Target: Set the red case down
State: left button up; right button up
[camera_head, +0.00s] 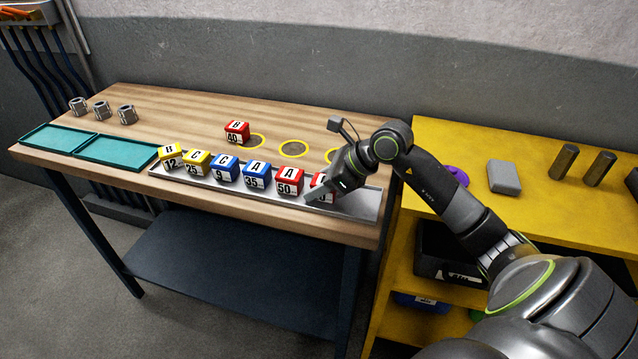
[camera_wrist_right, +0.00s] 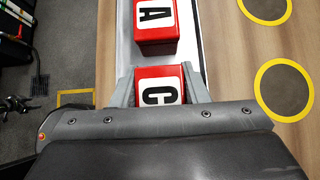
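A red case marked C (camera_wrist_right: 158,88) is between the two fingers of my right gripper (camera_wrist_right: 160,92) in the wrist view. The fingers appear closed against its sides. In the head view this red case (camera_head: 319,193) is at the right end of the row on the metal tray (camera_head: 350,208), partly hidden by my right gripper (camera_head: 330,188). I cannot tell whether its underside touches the tray. A red case marked A (camera_head: 290,181) stands just left of it; it also shows in the wrist view (camera_wrist_right: 155,22). My left gripper is not in view.
Yellow and blue cases (camera_head: 226,169) stand further left on the tray. Another red case (camera_head: 237,132) stands behind, beside yellow rings (camera_head: 293,149). Teal trays (camera_head: 118,151) and metal parts (camera_head: 102,110) are at left. A yellow shelf (camera_head: 540,190) is at right. The tray's right end is free.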

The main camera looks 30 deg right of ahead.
jog(key=o, duration=0.4)
jog(key=shift+r, duration=0.15)
jog(key=v, duration=0.8)
jog(key=shift+v, duration=2)
